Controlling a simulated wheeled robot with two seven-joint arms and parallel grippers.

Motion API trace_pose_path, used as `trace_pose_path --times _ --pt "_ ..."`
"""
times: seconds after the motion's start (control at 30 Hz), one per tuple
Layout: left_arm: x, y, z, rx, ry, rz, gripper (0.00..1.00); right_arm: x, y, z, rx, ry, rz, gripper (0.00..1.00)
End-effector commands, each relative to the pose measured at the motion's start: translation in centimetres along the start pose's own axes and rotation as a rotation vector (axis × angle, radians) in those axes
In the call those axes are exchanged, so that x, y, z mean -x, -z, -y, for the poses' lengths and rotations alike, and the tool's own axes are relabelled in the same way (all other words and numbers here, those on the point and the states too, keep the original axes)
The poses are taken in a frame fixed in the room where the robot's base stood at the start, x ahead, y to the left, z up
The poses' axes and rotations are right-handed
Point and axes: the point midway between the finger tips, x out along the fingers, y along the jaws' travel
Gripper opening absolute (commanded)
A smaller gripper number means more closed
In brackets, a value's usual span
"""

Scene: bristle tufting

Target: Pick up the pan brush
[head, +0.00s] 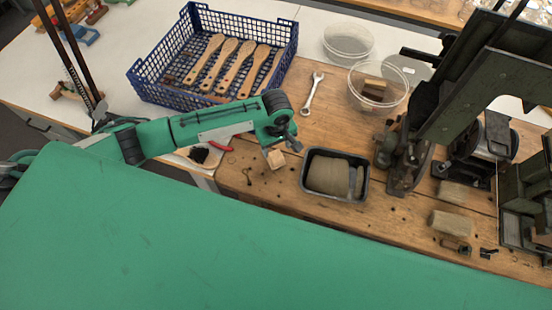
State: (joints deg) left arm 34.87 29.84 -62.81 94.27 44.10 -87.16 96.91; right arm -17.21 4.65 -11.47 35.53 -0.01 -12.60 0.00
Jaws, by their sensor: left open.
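My left arm comes in from the left, and its gripper (286,138) is over the wooden bench, left of the black tray. Its jaws look small and dark from here, and they are open. A small pale wooden block (276,159) is just below the gripper; I cannot tell if they touch. Several long-handled wooden brush bodies (228,66) lie side by side in the blue crate (165,97). I cannot tell for sure which piece is the pan brush. My right gripper is not in view.
A black tray (308,183) holds a grey-brown mass. A wrench (313,92) and clear bowls (378,104) lie behind it. A dark green machine (455,85) stands at the right. A red-handled tool (220,146) and dark bristles (199,156) lie left of the block.

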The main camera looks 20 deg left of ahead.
Motion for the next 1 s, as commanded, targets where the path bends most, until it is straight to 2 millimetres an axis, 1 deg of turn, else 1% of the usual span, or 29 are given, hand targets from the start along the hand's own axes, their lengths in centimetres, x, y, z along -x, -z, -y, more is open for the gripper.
trace_pose_path --times 0.07,0.23,0.3,0.4,0.5,0.67,0.7,0.77,0.8,0.93,0.97,1.0 --pt "-0.5 -0.1 0.1 0.000 0.003 0.000 0.60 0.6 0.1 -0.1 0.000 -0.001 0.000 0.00" --pt "-2.8 -0.3 0.5 0.000 0.005 -0.001 0.60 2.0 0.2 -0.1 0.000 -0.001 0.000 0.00" --pt "-3.9 -0.3 0.4 0.000 0.004 -0.001 0.60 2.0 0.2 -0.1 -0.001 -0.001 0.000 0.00" --pt "-4.8 -0.3 0.4 0.000 0.002 -0.001 0.60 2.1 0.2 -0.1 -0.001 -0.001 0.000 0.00" --pt "-5.2 -0.3 0.4 0.000 0.001 -0.001 0.60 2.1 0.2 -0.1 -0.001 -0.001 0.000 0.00" --pt "-5.2 -0.3 0.4 0.000 0.001 -0.001 0.60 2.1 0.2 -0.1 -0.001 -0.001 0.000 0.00" --pt "-5.2 -0.3 0.4 0.000 0.001 -0.001 0.56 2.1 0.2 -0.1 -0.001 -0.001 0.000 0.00" --pt "-5.2 -0.3 0.4 0.000 0.001 -0.001 0.44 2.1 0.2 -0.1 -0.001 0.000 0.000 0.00" --pt "-5.2 -0.3 0.4 0.000 0.001 -0.001 0.36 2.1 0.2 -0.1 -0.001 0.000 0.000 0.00" --pt "-5.2 -0.3 0.4 0.000 0.001 -0.001 0.11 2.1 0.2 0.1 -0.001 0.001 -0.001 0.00" --pt "-5.2 -0.3 0.4 0.000 0.001 -0.001 0.11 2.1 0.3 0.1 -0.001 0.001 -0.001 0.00" --pt "-5.2 -0.3 0.4 0.000 0.001 -0.001 0.07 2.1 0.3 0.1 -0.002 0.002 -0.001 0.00"
